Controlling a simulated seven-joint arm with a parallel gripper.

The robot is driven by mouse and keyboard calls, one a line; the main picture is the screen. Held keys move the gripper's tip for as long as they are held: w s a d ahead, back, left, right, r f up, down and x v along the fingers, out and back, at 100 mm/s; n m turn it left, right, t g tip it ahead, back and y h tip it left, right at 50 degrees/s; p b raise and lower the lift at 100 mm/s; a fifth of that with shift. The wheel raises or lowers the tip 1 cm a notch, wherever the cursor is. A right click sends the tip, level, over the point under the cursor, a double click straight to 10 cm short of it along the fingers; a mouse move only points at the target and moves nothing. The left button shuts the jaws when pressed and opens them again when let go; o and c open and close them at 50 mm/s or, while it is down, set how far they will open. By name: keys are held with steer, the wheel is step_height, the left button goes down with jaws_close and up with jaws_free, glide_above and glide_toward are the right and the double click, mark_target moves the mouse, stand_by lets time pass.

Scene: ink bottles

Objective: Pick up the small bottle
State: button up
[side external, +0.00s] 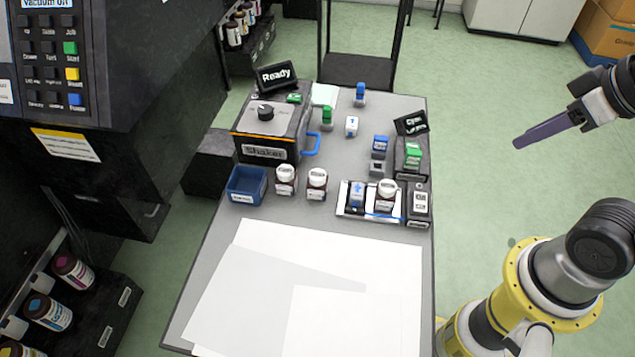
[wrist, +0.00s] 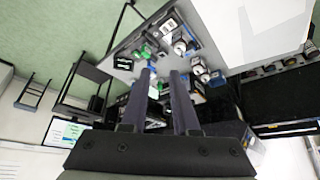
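Several bottles stand on the grey table (side external: 222,290) in the side view, and I cannot tell which one is meant by the small bottle. At the back are a green-topped small bottle (side external: 327,117), a white small bottle (side external: 352,126) and a blue-topped small bottle (side external: 360,95). Larger white-capped brown bottles (side external: 286,180) stand mid-table, with another (side external: 386,195) in a tray at the right. My gripper (side external: 518,142) is in the air right of the table, apart from all bottles. In the wrist view, my gripper (wrist: 160,73) has its two fingers spread with nothing between them.
A shaker box (side external: 265,152) with a blue handle and a "Ready" sign (side external: 277,76) stands at the back left. A blue bin (side external: 247,186) is in front of it. White sheets (side external: 310,290) cover the front. A large dark machine (side external: 120,100) borders the left.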

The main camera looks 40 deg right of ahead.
steer(key=o, duration=1.1)
steer(key=shift+c, duration=0.2)
